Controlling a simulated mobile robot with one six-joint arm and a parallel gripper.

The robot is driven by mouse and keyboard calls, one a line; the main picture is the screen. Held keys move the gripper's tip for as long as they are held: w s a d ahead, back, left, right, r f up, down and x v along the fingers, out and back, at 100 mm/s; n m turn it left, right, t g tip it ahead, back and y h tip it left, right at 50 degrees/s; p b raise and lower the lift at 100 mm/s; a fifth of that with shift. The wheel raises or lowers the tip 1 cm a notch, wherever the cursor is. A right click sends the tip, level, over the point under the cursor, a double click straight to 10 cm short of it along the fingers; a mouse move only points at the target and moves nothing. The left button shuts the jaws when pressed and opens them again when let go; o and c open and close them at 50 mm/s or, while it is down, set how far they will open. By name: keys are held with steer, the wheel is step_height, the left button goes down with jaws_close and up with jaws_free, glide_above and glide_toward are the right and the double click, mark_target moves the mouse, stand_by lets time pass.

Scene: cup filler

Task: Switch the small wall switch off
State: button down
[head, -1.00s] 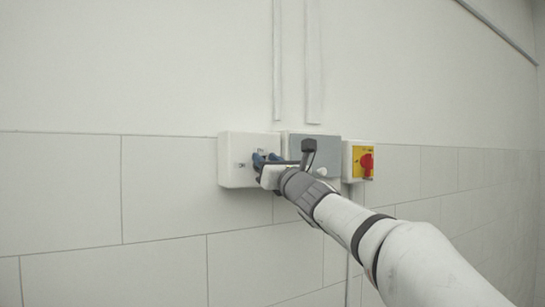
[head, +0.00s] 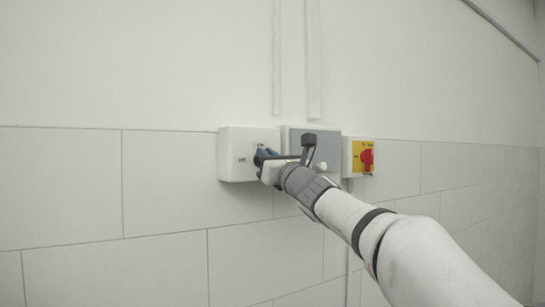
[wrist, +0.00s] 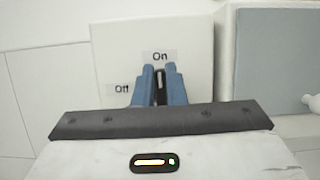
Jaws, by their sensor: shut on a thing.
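The small wall switch is a white box (head: 236,170) on the tiled wall, in the middle of the head view. It also fills the top middle of the wrist view (wrist: 110,60). Its front has an "On" label at the top and an "Off" label to the left. A dark narrow knob (wrist: 160,90) with a pale line stands upright below "On", its line toward that label. My gripper (wrist: 160,72) has its blue fingers on both sides of the knob, shut on it. In the head view my gripper (head: 266,155) hides the knob.
A grey-fronted box (head: 330,150) with a pale round knob is right beside the switch. Further right is a yellow box (head: 361,147) with a red rotary handle (head: 367,159). Conduits (head: 314,60) run up the wall. The wall to the left is bare.

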steer(key=shift+n, duration=0.3)
steer(key=n+g+y+b, duration=0.1)
steer(key=n+g, duration=0.1)
steer(key=n, duration=0.2)
steer(key=n+g+y+b, duration=0.1)
steer(key=n, duration=0.4)
steer(key=n+g+y+b, duration=0.1)
steer(key=n+g, duration=0.1)
steer(key=n, duration=0.2)
steer(key=shift+s+a+n+g+y, duration=0.25)
steer(key=shift+a+n+g+y, duration=0.05)
steer(key=shift+n, duration=0.1)
steer(key=n+g, duration=0.1)
steer(key=n, duration=0.1)
steer(key=n+g, duration=0.1)
steer(key=n, duration=0.1)
steer(key=shift+s+a+f+n, duration=0.1)
steer(key=shift+f+n, duration=0.1)
steer(key=shift+n, duration=0.2)
steer(key=shift+f+n+g+h+p, duration=0.15)
steer(key=shift+n+h+p, duration=0.15)
steer(key=shift+n, duration=0.4)
steer(key=shift+f+n+g+h+p, duration=0.15)
steer(key=shift+n+h, duration=0.25)
steer(key=shift+n, duration=0.3)
steer(key=c, duration=1.6)
jaws_free()
steer(key=shift+o, duration=0.6)
steer(key=shift+f, duration=0.1)
